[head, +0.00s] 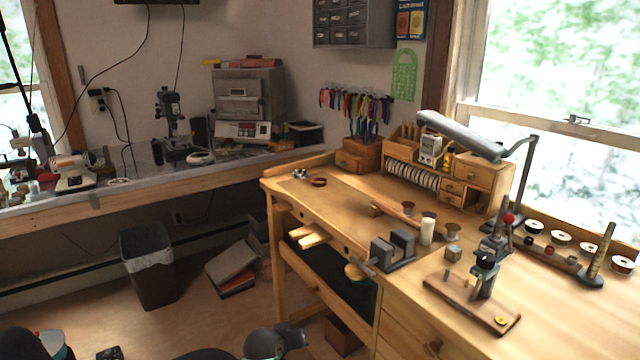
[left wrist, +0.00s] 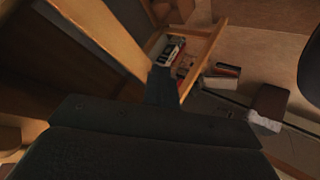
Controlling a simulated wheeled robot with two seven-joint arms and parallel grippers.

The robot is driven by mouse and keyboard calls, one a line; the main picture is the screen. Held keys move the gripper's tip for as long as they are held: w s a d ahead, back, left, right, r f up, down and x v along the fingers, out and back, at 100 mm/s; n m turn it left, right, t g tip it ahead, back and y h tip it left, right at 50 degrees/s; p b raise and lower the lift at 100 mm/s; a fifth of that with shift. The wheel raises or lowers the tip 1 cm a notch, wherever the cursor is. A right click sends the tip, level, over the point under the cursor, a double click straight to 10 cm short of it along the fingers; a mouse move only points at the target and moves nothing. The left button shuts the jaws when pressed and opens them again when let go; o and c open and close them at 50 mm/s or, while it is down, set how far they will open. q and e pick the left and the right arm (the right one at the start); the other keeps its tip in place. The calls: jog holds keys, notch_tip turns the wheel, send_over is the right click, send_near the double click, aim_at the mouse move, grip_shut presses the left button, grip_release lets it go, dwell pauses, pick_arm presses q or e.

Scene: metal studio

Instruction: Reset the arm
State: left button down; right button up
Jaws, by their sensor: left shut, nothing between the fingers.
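My left gripper (left wrist: 163,80) shows in the left wrist view as a dark shape pointing up the picture. Its fingers are together and hold nothing. Beyond it, in the left wrist view, is an open wooden drawer (left wrist: 207,50) with small items inside. In the head view, dark rounded parts of my own arm show along the bottom edge, and I cannot make out fingers there. My right gripper is in neither view.
A wooden workbench (head: 345,205) with a vise (head: 392,250) and tools stands at the right. A black bin (head: 148,268) and books (head: 232,268) are on the floor. A long counter (head: 120,195) runs along the back wall. Floor between bin and bench is partly clear.

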pick_arm(q)
jog(key=s+a+f+m+g+y+p, duration=0.1)
jog(key=s+a+g, duration=0.1)
jog(key=s, duration=1.2)
jog(key=s+a+f+m+g+p, duration=0.1)
jog(key=s+a+g+p, duration=0.1)
jog(key=s, duration=1.3)
jog(key=s+a+m+g+y+p, duration=0.1)
jog(key=s+a+g+p, duration=0.1)
jog(key=s, duration=1.2)
jog(key=shift+s+a+f+g+y, duration=0.3)
jog(key=shift+s+a+f+g, duration=0.15)
jog(key=shift+a, duration=0.35)
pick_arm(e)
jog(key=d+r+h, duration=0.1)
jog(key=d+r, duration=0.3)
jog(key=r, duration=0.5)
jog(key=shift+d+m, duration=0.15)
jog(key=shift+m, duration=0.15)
